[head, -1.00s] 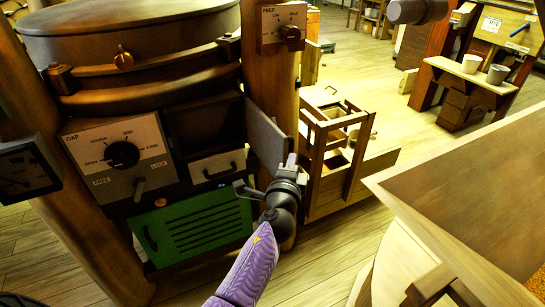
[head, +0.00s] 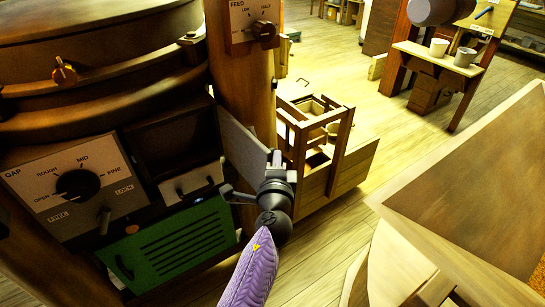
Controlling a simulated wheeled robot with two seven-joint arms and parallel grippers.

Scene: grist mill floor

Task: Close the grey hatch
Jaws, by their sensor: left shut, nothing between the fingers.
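The grey hatch (head: 240,148) is a flat panel standing open, swung out from the right side of a dark open compartment (head: 178,140) in the mill's front. My left gripper (head: 275,158), on the purple arm, is shut and empty. In the picture it is at the hatch's outer right edge; I cannot tell whether it touches. The gripper and wrist cover the hatch's lower outer corner. My right gripper is not in view.
A green slatted door (head: 180,245) and small drawer (head: 193,182) lie below the compartment, and a gap dial panel (head: 60,190) to its left. A wooden post (head: 240,85) rises behind the hatch. A wooden frame (head: 318,140) and brown-topped table (head: 470,185) stand right.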

